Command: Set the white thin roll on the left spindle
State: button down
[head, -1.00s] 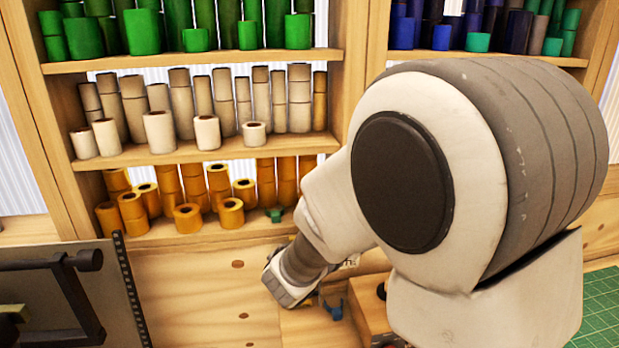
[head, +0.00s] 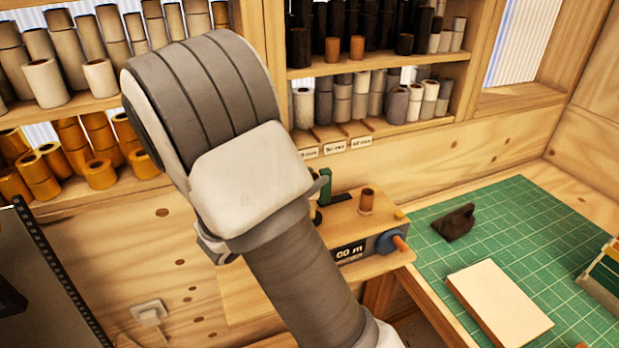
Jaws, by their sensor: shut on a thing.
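My gripper is not visible; my own large arm links fill the middle and hide the area behind them. A wooden machine (head: 345,222) with a counter plate reading "00 m" stands at the bench edge, partly covered by my arm. A short brown upright peg or core (head: 367,201) stands on its top. A green upright part (head: 325,187) shows to its left, against my arm. I cannot tell which of these is the left spindle. White and grey rolls (head: 303,108) stand on the right lower shelf; I cannot single out the white thin roll.
Cream rolls (head: 45,83) and orange rolls (head: 100,173) fill the left shelves. A green cutting mat (head: 560,232) lies at right, with a dark block (head: 455,222) and pale board (head: 498,303) on it. A blue knob (head: 390,241) juts from the machine's right end.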

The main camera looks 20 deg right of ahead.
jog(key=shift+f+b, duration=2.3)
jog(key=shift+f, duration=0.8)
jog(key=shift+c, duration=2)
grip_release()
jog(key=shift+a, duration=0.15)
jog(key=b+v, duration=0.1)
jog(key=v, duration=1.6)
jog(key=shift+s, duration=0.15)
